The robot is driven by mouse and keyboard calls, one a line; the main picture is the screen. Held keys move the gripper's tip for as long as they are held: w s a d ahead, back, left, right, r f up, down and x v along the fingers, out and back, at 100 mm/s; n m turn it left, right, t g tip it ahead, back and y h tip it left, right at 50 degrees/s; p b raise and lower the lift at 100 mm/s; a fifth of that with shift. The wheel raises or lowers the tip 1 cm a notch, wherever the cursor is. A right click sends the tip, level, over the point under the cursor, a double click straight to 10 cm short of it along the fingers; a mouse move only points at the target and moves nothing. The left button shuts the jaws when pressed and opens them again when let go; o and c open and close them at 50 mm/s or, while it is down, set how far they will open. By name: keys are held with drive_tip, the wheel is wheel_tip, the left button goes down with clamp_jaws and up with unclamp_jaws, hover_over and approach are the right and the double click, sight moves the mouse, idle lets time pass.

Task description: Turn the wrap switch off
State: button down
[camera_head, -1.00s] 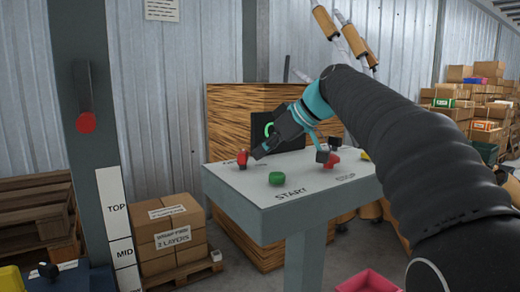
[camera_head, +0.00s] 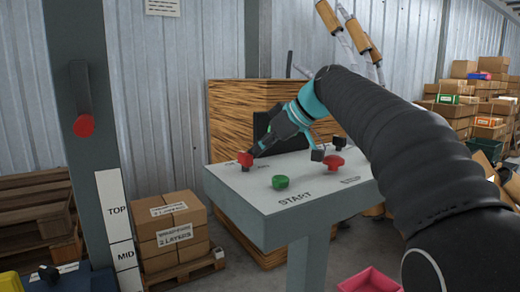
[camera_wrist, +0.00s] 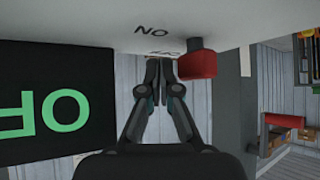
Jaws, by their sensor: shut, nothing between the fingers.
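The grey console (camera_head: 225,190) carries a red switch knob (camera_head: 245,159) at its far left, taken to be the wrap switch. My gripper (camera_head: 256,152) is shut and empty, its tips just right of this knob in the head view. In the wrist view, the red knob (camera_wrist: 197,64) is close beside my shut fingertips (camera_wrist: 162,66); whether they touch is unclear. Upside-down "ON" lettering (camera_wrist: 152,31) is on the panel near it. The black display (camera_wrist: 50,102) shows green upside-down letters reading "OF", cut off by the picture edge.
A green START button (camera_head: 280,183) is at the console's front. A red STOP button (camera_head: 335,161) and a black knob (camera_head: 339,143) are farther right. Stacked cartons (camera_head: 172,225) stand left of the console. A pink bin (camera_head: 368,281) is on the floor.

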drive_tip(key=shift+a, duration=0.1)
idle(0.6)
drive_tip(key=shift+s+a+b, duration=0.3)
drive_tip(key=shift+s+a, duration=0.15)
drive_tip(key=shift+s, duration=0.05)
